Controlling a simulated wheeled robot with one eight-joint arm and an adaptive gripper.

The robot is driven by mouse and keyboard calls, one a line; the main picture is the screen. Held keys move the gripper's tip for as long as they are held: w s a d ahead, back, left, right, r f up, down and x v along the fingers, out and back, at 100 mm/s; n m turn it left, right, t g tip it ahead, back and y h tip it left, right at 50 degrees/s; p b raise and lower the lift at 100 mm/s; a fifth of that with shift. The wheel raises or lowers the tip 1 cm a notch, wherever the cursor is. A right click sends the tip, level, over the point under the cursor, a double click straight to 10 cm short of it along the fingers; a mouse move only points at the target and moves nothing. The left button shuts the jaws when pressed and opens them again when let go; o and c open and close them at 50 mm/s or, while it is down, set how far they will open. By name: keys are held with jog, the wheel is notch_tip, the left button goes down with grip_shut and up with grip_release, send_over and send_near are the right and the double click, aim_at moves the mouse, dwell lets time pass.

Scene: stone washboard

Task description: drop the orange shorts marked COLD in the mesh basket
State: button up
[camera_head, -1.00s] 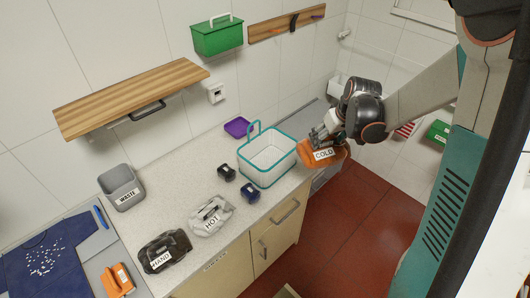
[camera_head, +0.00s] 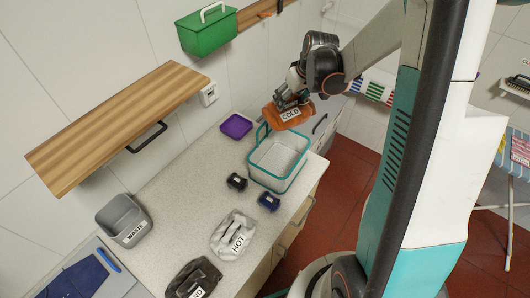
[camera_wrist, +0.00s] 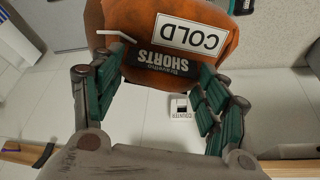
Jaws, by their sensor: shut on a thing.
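The orange shorts (camera_head: 287,115) bear a white COLD label and hang in my gripper (camera_head: 290,98). In the wrist view the shorts (camera_wrist: 150,88) show the COLD label and a dark SHORTS tag between the two green-padded fingers of my gripper (camera_wrist: 165,85), which is shut on them. The mesh basket (camera_head: 274,185) has a white inside, a teal rim and a raised teal handle, and stands on the counter. It looks empty. The shorts are above the counter, just beyond the basket's far side in the head view, near its handle.
A purple tray (camera_head: 236,126) lies behind the basket. Two small dark items (camera_head: 268,202) stand in front of it. A grey HOT bundle (camera_head: 233,235), a dark bundle (camera_head: 195,278) and a grey WASTE bin (camera_head: 124,220) are nearer. A green box (camera_head: 208,32) hangs on the wall.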

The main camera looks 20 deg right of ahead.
aim_at(291, 107)
jog(key=shift+w+a+f, duration=0.1)
jog(key=shift+w+f, duration=0.05)
jog(key=shift+f+b, duration=0.3)
jog(key=shift+f, duration=0.05)
jog(key=shift+f+b, duration=1.4)
jog(key=shift+f, duration=1.05)
jog(key=o, duration=1.7)
jog(key=shift+c, duration=0.2)
jog(key=v, duration=1.2)
